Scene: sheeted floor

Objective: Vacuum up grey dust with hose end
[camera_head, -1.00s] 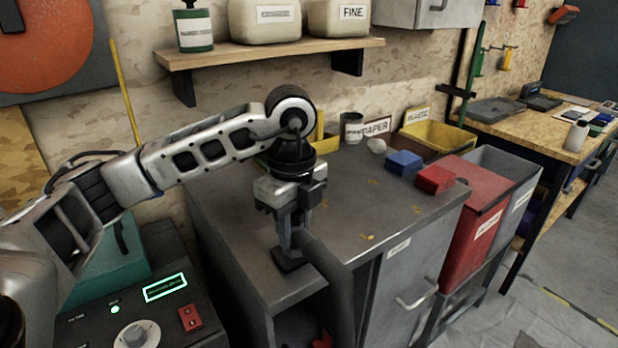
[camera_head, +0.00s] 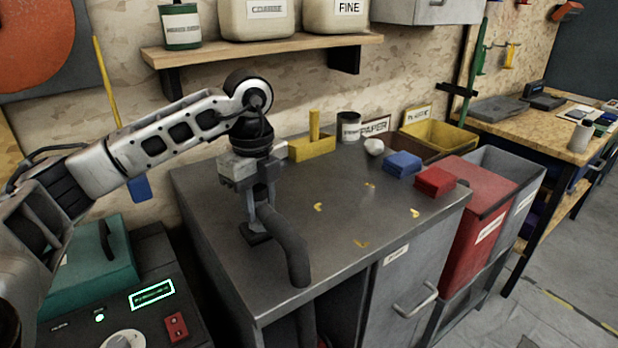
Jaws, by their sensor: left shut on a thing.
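My left gripper (camera_head: 262,192) is shut on the hose end and holds it upright over the left part of the grey cabinet top (camera_head: 340,215). The hose end's flat dark nozzle (camera_head: 255,233) is at or just above the surface; I cannot tell if it touches. The grey hose (camera_head: 285,243) bends from it to the right and hangs over the front edge. I cannot make out grey dust against the grey top. Several small yellow scraps (camera_head: 414,213) lie on the top to the right of the nozzle. My right gripper is not in view.
A yellow block with an upright handle (camera_head: 312,147), a tin (camera_head: 348,127), a pale lump (camera_head: 374,147), a blue block (camera_head: 403,163) and a red block (camera_head: 436,181) line the back and right. A shelf (camera_head: 260,53) hangs above.

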